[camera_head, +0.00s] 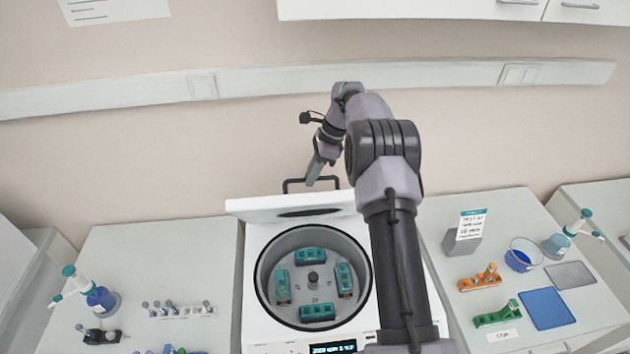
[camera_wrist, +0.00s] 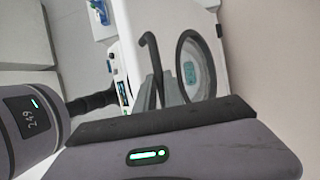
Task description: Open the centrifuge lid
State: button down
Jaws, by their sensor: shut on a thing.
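The white centrifuge (camera_head: 262,325) stands in the middle of the head view. Its lid (camera_head: 265,206) is raised at the back, tipped up and seen nearly edge-on. The round chamber (camera_head: 262,262) is uncovered, with several teal tube holders (camera_head: 318,312) around the hub. A black bar handle (camera_head: 294,181) stands up from the lid's edge. My gripper (camera_head: 314,172) is at that handle, shut on it. In the wrist view the handle (camera_wrist: 150,45) runs down to my gripper (camera_wrist: 168,92), and the lid (camera_wrist: 131,38) with its round opening lies beyond. The fingertips are partly hidden there.
The left bench holds a teal-capped bottle (camera_head: 102,300) and a small white rack (camera_head: 182,312). The right bench holds a glass bowl (camera_head: 524,254), a blue mat (camera_head: 547,309) and orange and green racks. A wall rail (camera_head: 290,79) runs behind my arm.

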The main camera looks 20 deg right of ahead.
jog(key=shift+w+d, duration=0.1)
jog(key=shift+w, duration=0.2)
jog(key=c, duration=1.6)
grip_release()
jog(key=shift+f, duration=0.1)
jog(key=shift+o, duration=0.7)
jog(key=shift+w+f, duration=0.1)
jog(key=shift+w, duration=0.35)
jog(key=p+v, duration=0.2)
jog(key=v, duration=1)
jog(key=shift+s, duration=0.1)
